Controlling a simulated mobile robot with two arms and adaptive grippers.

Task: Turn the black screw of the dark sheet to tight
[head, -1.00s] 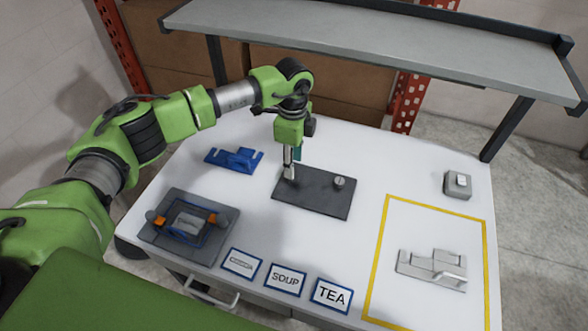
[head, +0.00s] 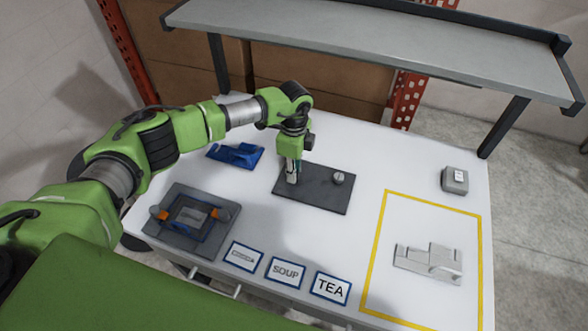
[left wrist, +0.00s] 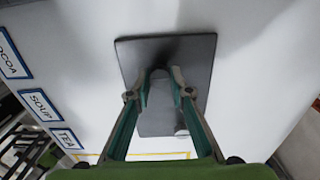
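The dark sheet (head: 318,199) lies flat on the white table; it also shows in the left wrist view (left wrist: 197,55). My left gripper (head: 292,180) points down at the sheet's left part. In the left wrist view its fingertips (left wrist: 161,77) are close together on either side of a small dark shape, the black screw (left wrist: 160,90), which looks held between them. The fingers hide the screw in the head view, so its turn cannot be read. A light grey screw (head: 338,178) stands upright at the sheet's right part. My right gripper is out of view.
A blue holder (head: 236,155) stands behind left, a grey tray fixture (head: 166,232) front left. Label cards, including TEA (head: 331,288), lie along the front. A grey block (head: 428,262) lies inside the yellow outline; a small grey box (head: 455,180) stands at right. A shelf (head: 380,50) overhangs the back.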

